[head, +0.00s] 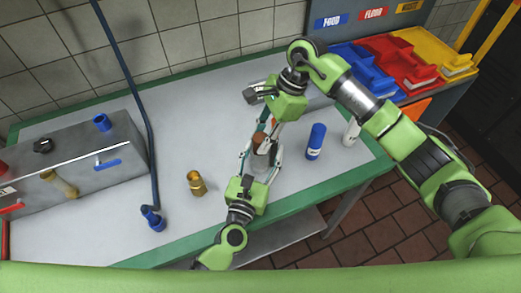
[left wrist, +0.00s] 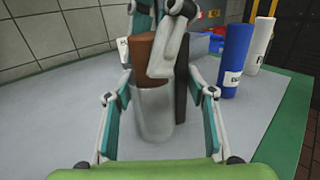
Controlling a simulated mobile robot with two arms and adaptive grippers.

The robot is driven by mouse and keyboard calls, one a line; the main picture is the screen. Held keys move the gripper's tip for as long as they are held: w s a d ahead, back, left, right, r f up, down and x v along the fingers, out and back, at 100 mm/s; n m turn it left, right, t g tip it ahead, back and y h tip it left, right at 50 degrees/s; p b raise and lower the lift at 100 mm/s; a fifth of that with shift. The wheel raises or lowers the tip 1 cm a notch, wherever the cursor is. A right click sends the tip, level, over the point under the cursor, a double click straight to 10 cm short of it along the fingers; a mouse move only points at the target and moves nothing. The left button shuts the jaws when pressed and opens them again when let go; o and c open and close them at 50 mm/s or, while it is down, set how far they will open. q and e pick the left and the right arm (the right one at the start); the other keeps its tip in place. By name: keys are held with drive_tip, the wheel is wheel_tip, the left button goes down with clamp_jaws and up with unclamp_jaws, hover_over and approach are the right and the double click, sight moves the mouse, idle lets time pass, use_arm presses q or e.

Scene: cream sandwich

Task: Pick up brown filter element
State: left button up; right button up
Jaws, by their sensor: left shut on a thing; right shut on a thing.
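The brown filter element (head: 259,138) sticks up out of a clear greyish cup (head: 260,161) on the table. In the left wrist view the brown filter element (left wrist: 142,62) stands upright, its lower part inside the translucent cup (left wrist: 153,112). My left gripper (head: 262,165) comes from the front and is shut around the cup, one finger on each side. My right gripper (head: 262,128) reaches down from behind and is shut on the filter element's top. In the left wrist view one of its fingers covers the right part of the brown surface.
A blue cylinder (head: 316,141) and a white cylinder (head: 351,131) stand to the right. A brass fitting (head: 196,183) stands to the left. A metal box (head: 75,165) and a blue pipe (head: 148,125) take up the table's left. Blue, red and yellow bins (head: 447,50) are at the upper right.

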wheel_tip(320, 180, up, 18)
idle(0.6)
use_arm(q)
drive_tip(key=o, duration=1.4)
drive_tip(key=shift+s, duration=0.1)
drive_tip(key=b+v, duration=0.1)
drive_tip(key=v, duration=0.6)
drive_tip(key=shift+s+a, duration=0.1)
drive_tip(key=shift+s, duration=0.1)
drive_tip(key=shift+s+a+r, duration=0.1)
drive_tip(key=shift+s+a, duration=0.1)
drive_tip(key=shift+s, duration=0.45)
use_arm(e)
drive_tip(key=shift+f, duration=0.7)
